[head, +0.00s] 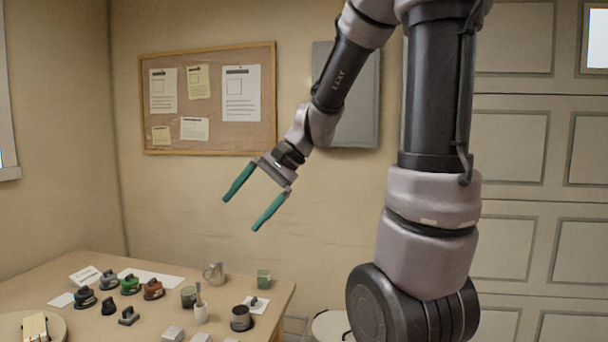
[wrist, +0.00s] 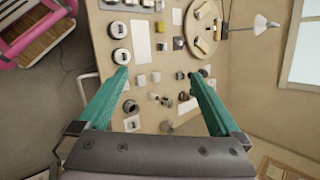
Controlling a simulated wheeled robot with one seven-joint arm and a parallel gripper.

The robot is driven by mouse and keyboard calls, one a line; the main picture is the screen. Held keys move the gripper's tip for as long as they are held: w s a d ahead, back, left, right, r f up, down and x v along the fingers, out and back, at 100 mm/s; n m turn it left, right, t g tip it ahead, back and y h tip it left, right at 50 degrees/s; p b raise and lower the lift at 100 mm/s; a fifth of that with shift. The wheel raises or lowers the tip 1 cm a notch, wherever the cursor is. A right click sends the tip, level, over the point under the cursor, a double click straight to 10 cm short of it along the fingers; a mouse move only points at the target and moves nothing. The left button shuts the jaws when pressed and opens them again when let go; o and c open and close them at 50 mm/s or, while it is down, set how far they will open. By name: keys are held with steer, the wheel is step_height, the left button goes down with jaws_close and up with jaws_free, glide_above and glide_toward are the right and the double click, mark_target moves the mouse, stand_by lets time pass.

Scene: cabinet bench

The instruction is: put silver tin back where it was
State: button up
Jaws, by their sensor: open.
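A silver mug-shaped vessel (head: 214,273) with a handle stands farther back. I cannot tell for sure which is the silver tin. My gripper (head: 240,214) is open and empty, high above the bench and apart from everything on it. In the wrist view its open fingers (wrist: 157,73) frame the bench top below, with the grey cylinder (wrist: 130,105) near the left finger and the silver vessel (wrist: 167,126) lower down.
A cork board (head: 208,97) hangs behind. The air around my gripper is clear.

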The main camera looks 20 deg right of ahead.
steer(key=s+d+r+n+t+h, duration=0.3)
steer(key=s+d+r+t+h, duration=0.2)
steer(key=s+d, duration=0.4)
step_height(320, 180, up, 2)
steer(key=shift+d+r+n+h, duration=0.15)
steer(key=shift+r+n+h, duration=0.1)
steer(key=shift+n+h, duration=0.2)
